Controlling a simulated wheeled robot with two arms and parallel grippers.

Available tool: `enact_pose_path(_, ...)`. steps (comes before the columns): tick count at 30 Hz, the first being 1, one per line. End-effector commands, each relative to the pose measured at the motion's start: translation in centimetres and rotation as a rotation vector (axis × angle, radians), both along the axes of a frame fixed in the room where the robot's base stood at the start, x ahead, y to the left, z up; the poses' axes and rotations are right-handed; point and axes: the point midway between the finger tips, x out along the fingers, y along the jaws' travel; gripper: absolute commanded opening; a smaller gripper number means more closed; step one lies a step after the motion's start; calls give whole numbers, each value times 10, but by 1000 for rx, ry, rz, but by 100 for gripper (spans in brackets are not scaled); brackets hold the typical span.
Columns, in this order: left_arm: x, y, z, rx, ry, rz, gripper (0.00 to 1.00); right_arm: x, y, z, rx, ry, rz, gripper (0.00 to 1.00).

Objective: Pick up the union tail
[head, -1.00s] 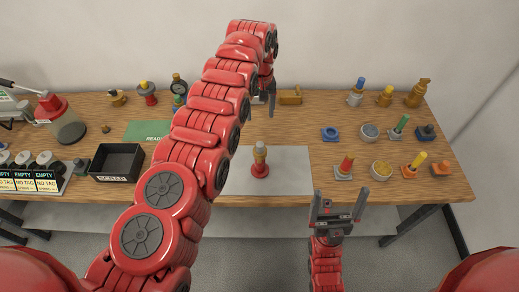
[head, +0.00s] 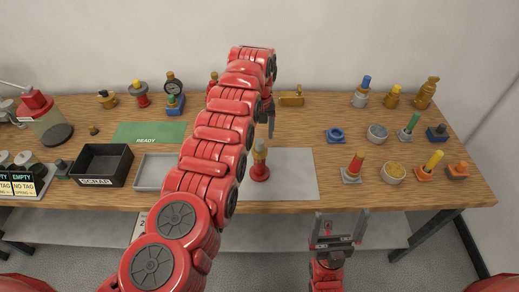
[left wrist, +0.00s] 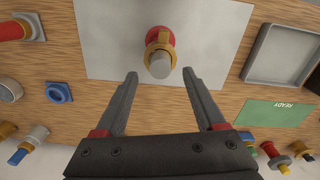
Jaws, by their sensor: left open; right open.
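A red valve (head: 260,172) stands upright on the pale mat, with a brass collar and a grey top. It also shows in the left wrist view (left wrist: 160,40), where its grey top (left wrist: 160,65) faces the camera. I cannot tell for sure which part is the union tail. My left gripper (head: 267,120) is open and empty, just behind and above the valve. In the left wrist view its fingers (left wrist: 160,77) point toward the valve, which shows between and just beyond their tips. My right gripper (head: 340,216) is open and empty at the table's front edge.
The pale mat (head: 295,180) has free room right of the valve. A black scrap bin (head: 103,180) and grey tray (head: 152,184) stand left, below a green READY mat (head: 165,131). Several fittings and a blue ring (head: 335,134) fill the right side. A brass piece (head: 291,98) lies behind.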

Motion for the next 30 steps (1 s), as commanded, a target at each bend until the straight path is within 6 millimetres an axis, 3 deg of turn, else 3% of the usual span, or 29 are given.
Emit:
enact_pose_path(4, -3, 1, -16, 4, 3, 0, 72, 0, 0, 14, 0, 0, 0, 100)
enact_pose_path(7, -3, 1, -37, 2, 4, 0, 72, 0, 0, 2, 0, 0, 0, 100)
enact_pose_path(15, -2, 1, -39, 2, 0, 0, 70, 0, 0, 3, 0, 0, 0, 100)
enact_pose_path(27, -2, 1, -39, 1, -1, 0, 0, 0, 0, 3, 0, 0, 0, 100)
enact_pose_path(30, -2, 1, -39, 1, -1, 0, 0, 0, 0, 3, 0, 0, 0, 100)
